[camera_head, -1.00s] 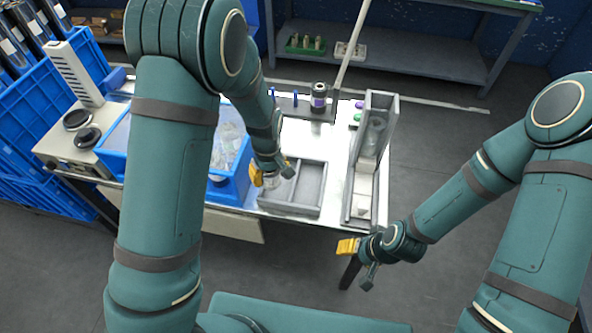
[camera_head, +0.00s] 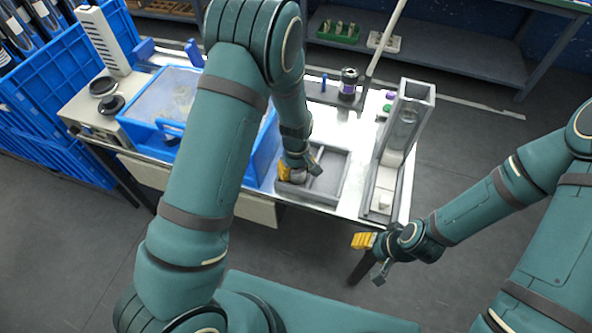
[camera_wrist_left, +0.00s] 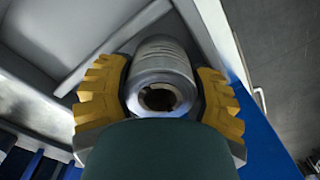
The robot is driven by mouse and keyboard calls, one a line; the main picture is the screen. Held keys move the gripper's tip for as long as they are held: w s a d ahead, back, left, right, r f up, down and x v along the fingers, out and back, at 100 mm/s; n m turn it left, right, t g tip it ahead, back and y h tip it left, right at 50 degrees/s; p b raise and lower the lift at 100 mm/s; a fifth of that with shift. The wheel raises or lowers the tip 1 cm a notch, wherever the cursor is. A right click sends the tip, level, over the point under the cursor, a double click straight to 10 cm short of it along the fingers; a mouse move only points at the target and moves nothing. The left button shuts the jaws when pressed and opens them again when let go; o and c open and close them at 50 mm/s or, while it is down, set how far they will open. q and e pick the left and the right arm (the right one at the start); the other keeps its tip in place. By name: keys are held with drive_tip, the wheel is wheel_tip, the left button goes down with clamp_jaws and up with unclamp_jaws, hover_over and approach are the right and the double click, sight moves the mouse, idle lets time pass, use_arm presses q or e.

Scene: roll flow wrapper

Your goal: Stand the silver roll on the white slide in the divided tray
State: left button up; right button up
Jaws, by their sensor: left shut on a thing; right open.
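The silver roll (camera_wrist_left: 165,72) is between the yellow fingers of my left gripper (camera_wrist_left: 162,100) in the left wrist view, its hollow core facing the camera. In the head view my left gripper (camera_head: 298,172) is shut on it over the left compartment of the grey divided tray (camera_head: 339,181). The gripper largely hides the roll there, and I cannot tell whether the roll touches the tray floor. The white slide (camera_head: 391,160) lies in the grey channel right of the tray. My right gripper (camera_head: 370,257) is open and empty in front of the table's right corner.
A tall grey tower (camera_head: 411,100) stands behind the slide. A blue bin (camera_head: 150,135) is left of the tray, partly behind my left arm. A dark jar (camera_head: 348,83) stands behind the tray. The tray's right compartment is empty.

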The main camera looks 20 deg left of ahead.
use_arm(q)
drive_tip(key=shift+a, duration=0.1)
drive_tip(key=o, duration=1.3)
drive_tip(key=shift+f, duration=0.1)
wheel_tip(320, 180, up, 12)
drive_tip(key=p, duration=0.2)
drive_tip(key=shift+s+p, duration=0.1)
drive_tip(key=shift+p, duration=0.25)
drive_tip(key=s+f+m, duration=0.1)
drive_tip(key=s+f, duration=0.1)
drive_tip(key=f, duration=0.1)
drive_tip(key=s+f+m+h, duration=0.1)
drive_tip(key=s+f, duration=0.2)
drive_tip(key=s+f+m, duration=0.1)
drive_tip(key=s+f, duration=0.2)
drive_tip(key=shift+d+f+h, duration=0.1)
drive_tip(key=shift+d+h, duration=0.2)
drive_tip(key=shift+d, duration=0.1)
drive_tip(key=s+d+m, duration=0.1)
drive_tip(key=s, duration=0.1)
drive_tip(key=s+d+f+m+t+h, duration=0.1)
drive_tip(key=s, duration=0.2)
drive_tip(key=s+d+f+m+h, duration=0.1)
drive_tip(key=s+d+m, duration=0.1)
drive_tip(key=s, duration=0.1)
drive_tip(key=shift+s+f+t, duration=0.1)
drive_tip(key=shift+f+t, duration=0.1)
drive_tip(key=shift+t, duration=0.1)
